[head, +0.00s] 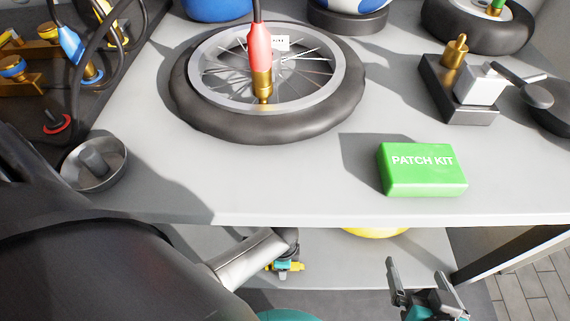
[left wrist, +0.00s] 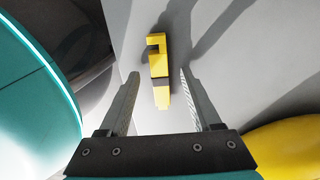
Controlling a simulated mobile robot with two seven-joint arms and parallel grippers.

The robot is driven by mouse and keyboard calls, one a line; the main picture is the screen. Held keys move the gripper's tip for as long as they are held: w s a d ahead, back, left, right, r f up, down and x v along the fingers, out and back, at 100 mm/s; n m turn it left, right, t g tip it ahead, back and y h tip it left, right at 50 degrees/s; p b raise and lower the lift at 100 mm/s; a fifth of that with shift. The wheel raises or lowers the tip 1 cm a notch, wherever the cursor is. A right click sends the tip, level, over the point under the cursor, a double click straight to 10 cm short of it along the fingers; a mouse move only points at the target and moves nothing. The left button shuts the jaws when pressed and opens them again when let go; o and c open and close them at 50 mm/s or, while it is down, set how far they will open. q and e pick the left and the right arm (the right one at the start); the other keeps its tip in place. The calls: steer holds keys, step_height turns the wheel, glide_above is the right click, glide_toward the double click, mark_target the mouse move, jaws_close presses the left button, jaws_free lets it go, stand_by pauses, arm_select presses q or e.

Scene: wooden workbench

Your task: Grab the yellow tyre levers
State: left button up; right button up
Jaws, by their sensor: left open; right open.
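The yellow tyre levers (left wrist: 158,68), with a dark band across the middle, lie on a grey surface in the left wrist view. My left gripper (left wrist: 160,75) is open, with its two fingers on either side of the levers in the picture and a visible gap on each side. I cannot tell how far above the surface the fingertips are. In the head view the levers are not clear; small yellow and teal bits show at the lower middle beside my left arm. My right gripper (head: 415,267) is open and empty, below the bench's front edge.
A wheel with a black tyre (head: 268,130), a green patch kit box (head: 422,170) and a metal dish (head: 120,170) stand on the bench top. A yellow round thing (head: 375,232) is on the lower shelf (head: 350,265); a yellow thing also shows in the left wrist view (left wrist: 290,148).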

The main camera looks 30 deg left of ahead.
arm_select(q)
steer(key=shift+f, duration=0.25)
jaws_close()
stand_by(0.5)
